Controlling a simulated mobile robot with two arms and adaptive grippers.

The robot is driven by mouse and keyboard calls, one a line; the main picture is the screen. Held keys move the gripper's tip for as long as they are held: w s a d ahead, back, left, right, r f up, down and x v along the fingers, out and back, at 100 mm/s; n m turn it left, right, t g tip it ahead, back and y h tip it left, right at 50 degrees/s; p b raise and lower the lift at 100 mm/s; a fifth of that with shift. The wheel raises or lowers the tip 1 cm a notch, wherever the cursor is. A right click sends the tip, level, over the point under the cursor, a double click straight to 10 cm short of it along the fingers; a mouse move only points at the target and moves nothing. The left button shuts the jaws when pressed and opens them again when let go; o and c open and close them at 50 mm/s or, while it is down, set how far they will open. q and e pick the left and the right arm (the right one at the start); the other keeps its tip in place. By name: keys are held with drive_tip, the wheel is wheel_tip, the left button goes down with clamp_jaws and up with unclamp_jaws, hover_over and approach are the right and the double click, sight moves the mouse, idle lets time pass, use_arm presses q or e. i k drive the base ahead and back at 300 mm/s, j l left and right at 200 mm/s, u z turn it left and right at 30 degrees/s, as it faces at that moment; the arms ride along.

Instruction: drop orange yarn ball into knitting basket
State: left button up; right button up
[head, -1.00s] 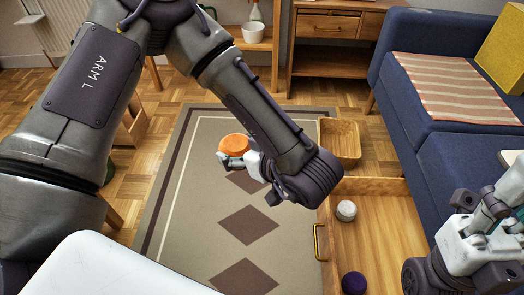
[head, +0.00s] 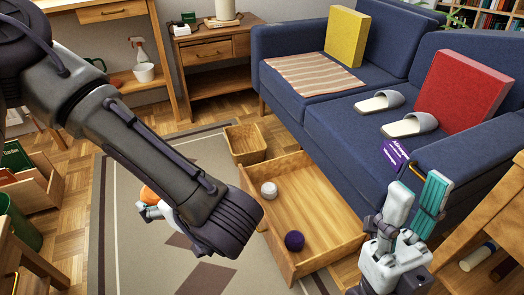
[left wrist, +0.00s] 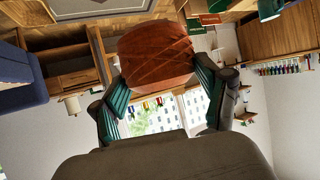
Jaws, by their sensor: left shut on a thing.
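The orange yarn ball (left wrist: 158,52) sits between the two teal-padded fingers of my left gripper (left wrist: 162,80), which is shut on it. In the head view the ball (head: 149,194) shows only partly beside the left gripper (head: 152,210), held above the rug and left of the wooden containers. A large shallow wooden box (head: 335,205) holds a whitish ball and a purple ball. A smaller wooden bin (head: 262,146) stands behind it. I cannot tell which one is the knitting basket. My right gripper (head: 416,190) is upright at lower right, its fingers apart and empty.
A blue sofa (head: 335,125) with slippers (head: 402,124), a red cushion (head: 465,92) and a yellow cushion (head: 346,37) stands behind the box. A purple printed item (head: 394,154) is at its front edge. Wooden furniture lies at left and lower right.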

sight(242, 151)
drive_tip(key=i+j+z, duration=0.1)
drive_tip(key=z, duration=0.3)
drive_tip(key=j+z, duration=0.1)
drive_tip(key=z, duration=0.25)
drive_tip(key=i+j+z, duration=0.1)
drive_tip(key=z, duration=0.3)
drive_tip(key=j+z, duration=0.15)
drive_tip(key=z, duration=0.2)
drive_tip(key=i+j, duration=0.1)
drive_tip(key=j, duration=0.45)
drive_tip(key=i+j, duration=0.1)
drive_tip(key=j, duration=0.45)
drive_tip(key=i+j, duration=0.1)
drive_tip(key=j, duration=0.4)
drive_tip(key=i+j, duration=0.1)
drive_tip(key=j, duration=0.45)
drive_tip(key=i+j, duration=0.1)
drive_tip(key=j, duration=0.45)
drive_tip(key=i+j, duration=0.1)
drive_tip(key=j, duration=0.45)
drive_tip(key=i+j, duration=0.1)
drive_tip(key=j, duration=0.95)
drive_tip(key=i, duration=0.05)
